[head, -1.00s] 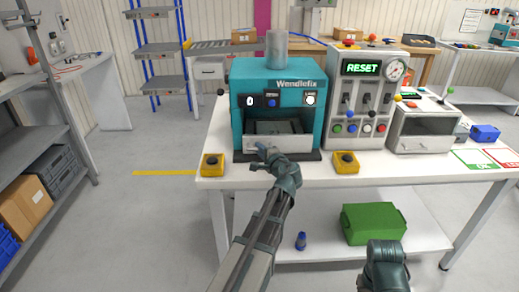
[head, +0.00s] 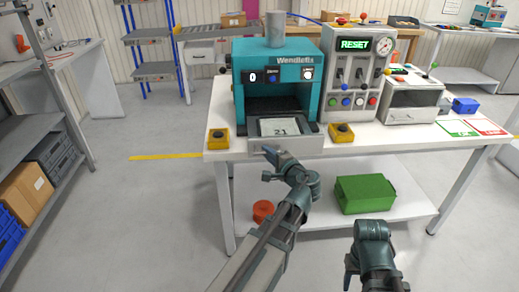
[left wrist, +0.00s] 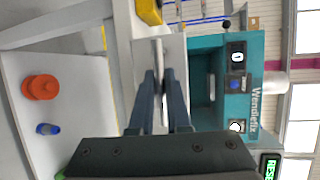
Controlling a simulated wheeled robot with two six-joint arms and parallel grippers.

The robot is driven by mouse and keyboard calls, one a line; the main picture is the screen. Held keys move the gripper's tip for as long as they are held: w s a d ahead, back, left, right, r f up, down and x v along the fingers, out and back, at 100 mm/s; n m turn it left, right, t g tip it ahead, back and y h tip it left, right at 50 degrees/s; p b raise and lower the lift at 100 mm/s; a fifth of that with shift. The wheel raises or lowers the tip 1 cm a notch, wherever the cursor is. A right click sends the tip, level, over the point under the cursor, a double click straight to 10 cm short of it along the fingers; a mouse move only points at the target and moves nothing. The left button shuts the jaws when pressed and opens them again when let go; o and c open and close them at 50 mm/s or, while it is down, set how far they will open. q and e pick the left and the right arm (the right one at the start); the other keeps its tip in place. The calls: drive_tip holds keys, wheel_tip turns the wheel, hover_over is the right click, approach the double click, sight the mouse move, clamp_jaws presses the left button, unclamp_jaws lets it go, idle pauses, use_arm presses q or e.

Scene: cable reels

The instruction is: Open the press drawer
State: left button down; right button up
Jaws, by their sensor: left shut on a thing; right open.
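The teal press (head: 243,70) stands on the white table. Its drawer (head: 305,146) is pulled out toward me, and a plate marked with dark figures shows inside it. My left gripper (head: 268,160) is in front of the drawer. In the left wrist view its two fingers (left wrist: 161,92) are shut on the drawer's bar handle (left wrist: 158,52), beside the pale drawer front (left wrist: 176,62). My right gripper (head: 352,272) is open and empty in front of the table, low in the head view; its fingers are only partly visible.
Yellow button boxes (head: 218,139) and (head: 341,132) flank the drawer. A control panel with a RESET display (head: 355,75) stands right of the press. A green box (head: 365,194) and an orange round part (head: 263,210) are on the lower shelf.

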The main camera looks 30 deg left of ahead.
use_arm(q)
drive_tip(key=shift+s+d, duration=0.25)
drive_tip(key=shift+s, duration=0.1)
use_arm(e)
drive_tip(key=shift+s+a, duration=0.25)
drive_tip(key=shift+s, duration=0.05)
use_arm(q)
drive_tip(key=c, duration=1.2)
unclamp_jaws()
drive_tip(key=shift+o, duration=0.2)
drive_tip(key=p+v, duration=0.1)
drive_tip(key=v, duration=0.6)
drive_tip(key=shift+d, duration=0.2)
use_arm(e)
drive_tip(key=shift+r, duration=0.65)
use_arm(q)
drive_tip(key=shift+s, duration=0.15)
